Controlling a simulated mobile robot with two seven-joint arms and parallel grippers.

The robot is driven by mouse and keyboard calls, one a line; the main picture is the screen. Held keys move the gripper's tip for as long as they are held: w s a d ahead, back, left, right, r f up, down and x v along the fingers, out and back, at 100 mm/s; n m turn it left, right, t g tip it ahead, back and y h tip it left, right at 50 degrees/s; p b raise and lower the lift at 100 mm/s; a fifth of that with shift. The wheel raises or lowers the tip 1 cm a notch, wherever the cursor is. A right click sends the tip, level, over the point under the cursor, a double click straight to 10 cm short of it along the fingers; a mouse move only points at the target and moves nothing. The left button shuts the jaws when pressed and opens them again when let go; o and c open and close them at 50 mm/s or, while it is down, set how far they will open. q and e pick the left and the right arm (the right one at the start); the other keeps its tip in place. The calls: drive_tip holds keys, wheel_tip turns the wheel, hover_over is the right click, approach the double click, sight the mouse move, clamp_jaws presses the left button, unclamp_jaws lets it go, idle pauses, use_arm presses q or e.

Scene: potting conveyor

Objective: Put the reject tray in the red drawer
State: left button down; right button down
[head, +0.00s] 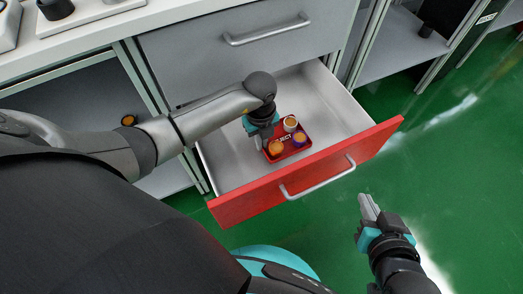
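The reject tray (301,149) is a small red tray with lettering and a few small pots in it: one white-topped, one orange, one with a purple side. It is inside the open red-fronted drawer (240,203), near its middle. My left gripper (260,141) points down at the tray's left edge. Its fingertips are partly hidden by the wrist and too small to tell whether they are shut on the rim. My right gripper (369,207) is outside the drawer, in front of its right end, with its fingers close together and nothing between them.
The red drawer front has a metal handle (318,178). A closed grey drawer (240,55) sits above, under a white worktop (110,28). Open shelves (395,45) stand to the right. The green floor (450,150) at the right is clear.

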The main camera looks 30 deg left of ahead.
sight(261, 157)
use_arm(q)
drive_tip(key=shift+f, duration=0.3)
drive_tip(key=shift+f+b, duration=0.8)
drive_tip(key=shift+f, duration=0.2)
drive_tip(key=shift+f+b, duration=0.3)
drive_tip(key=shift+f, duration=0.5)
use_arm(e)
drive_tip(key=shift+w+a+r+t+y, duration=0.1)
drive_tip(key=shift+a+r+t+y, duration=0.35)
drive_tip(key=shift+a+t, duration=0.3)
drive_tip(key=shift+w+a+r+t+y, duration=0.1)
drive_tip(key=shift+a+r+t+y, duration=0.25)
drive_tip(key=shift+a+t, duration=0.4)
drive_tip(key=shift+w+a+r+t+y, duration=0.1)
drive_tip(key=shift+a+r+t+y, duration=0.35)
drive_tip(key=shift+a+t, duration=0.3)
use_arm(q)
drive_tip(key=shift+f, duration=0.1)
use_arm(e)
drive_tip(key=shift+f+t, duration=0.1)
drive_tip(key=shift+t, duration=0.15)
use_arm(q)
drive_tip(key=c, duration=1.5)
unclamp_jaws()
drive_tip(key=shift+f, duration=0.1)
drive_tip(key=o, duration=0.4)
